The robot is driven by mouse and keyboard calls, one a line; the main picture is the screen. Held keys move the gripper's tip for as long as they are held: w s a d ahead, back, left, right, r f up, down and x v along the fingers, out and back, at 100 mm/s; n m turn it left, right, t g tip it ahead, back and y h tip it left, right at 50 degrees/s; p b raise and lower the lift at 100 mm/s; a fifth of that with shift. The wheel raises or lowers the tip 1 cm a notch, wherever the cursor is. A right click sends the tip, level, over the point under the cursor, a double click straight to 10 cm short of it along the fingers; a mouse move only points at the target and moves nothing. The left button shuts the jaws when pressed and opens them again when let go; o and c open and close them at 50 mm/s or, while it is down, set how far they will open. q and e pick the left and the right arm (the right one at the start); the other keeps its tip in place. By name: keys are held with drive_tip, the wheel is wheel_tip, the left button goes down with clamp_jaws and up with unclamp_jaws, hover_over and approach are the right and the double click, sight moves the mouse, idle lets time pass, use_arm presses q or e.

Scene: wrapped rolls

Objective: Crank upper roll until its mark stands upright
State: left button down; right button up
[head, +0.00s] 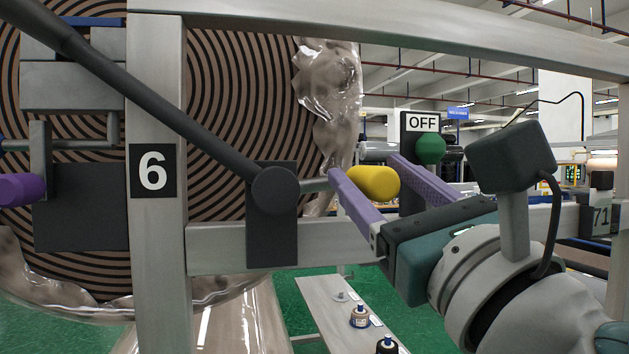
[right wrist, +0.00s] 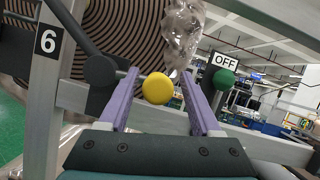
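A large roll (head: 235,80) with dark concentric rings, wrapped in clear film, fills the left of the head view behind a grey frame. I see no clear mark on it. A dark crank arm (head: 165,115) slants from the upper left down to a round hub. A short rod runs right from the hub to a yellow handle (head: 372,183). My right gripper (head: 370,175) is open, with purple fingers on either side of the yellow handle. In the right wrist view the yellow handle (right wrist: 157,88) sits between the fingers, with gaps on both sides. My left gripper is not in view.
A grey post with a "6" plate (head: 152,170) and a crossbar (head: 330,241) stand close to the crank. An OFF sign (head: 422,122) with a green knob (head: 430,149) is behind the gripper. A purple knob (head: 20,190) shows at the left edge. A low bench (head: 335,300) holds small bottles.

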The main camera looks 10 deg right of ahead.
drive_tip(key=shift+f, duration=0.2)
drive_tip(key=shift+s+f, duration=0.15)
drive_tip(key=shift+s, duration=0.05)
drive_tip(key=b+v, duration=0.5)
drive_tip(key=v, duration=0.4)
drive_tip(key=shift+s, duration=0.2)
idle(0.4)
